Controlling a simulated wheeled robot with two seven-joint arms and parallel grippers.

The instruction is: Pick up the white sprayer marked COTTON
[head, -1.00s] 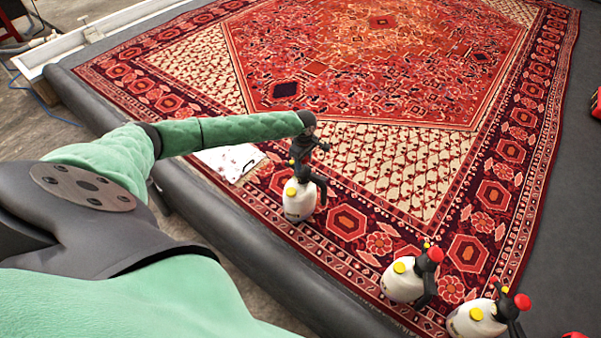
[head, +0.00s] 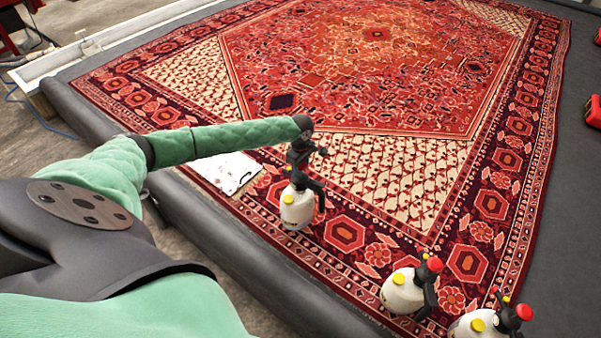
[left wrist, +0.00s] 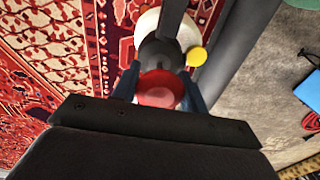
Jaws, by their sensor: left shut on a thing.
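A white sprayer (head: 297,208) with a black top and a yellow cap stands on the rug near its front left edge in the head view. No marking can be read on it. My left gripper (head: 304,170) is shut on its top from above. In the left wrist view the sprayer's red knob (left wrist: 160,90) sits between the fingers, with its white body (left wrist: 150,24) and yellow cap beyond. Two more white sprayers, a middle one (head: 402,291) and a right one (head: 470,326), stand at the lower right; their markings cannot be read. My right gripper is out of view.
The patterned red rug (head: 350,90) covers most of the dark padded platform (head: 282,280). A white sheet or clipboard (head: 226,172) lies near the left edge beneath my left arm. Red objects (head: 593,112) stand at the far right. The rug's middle is clear.

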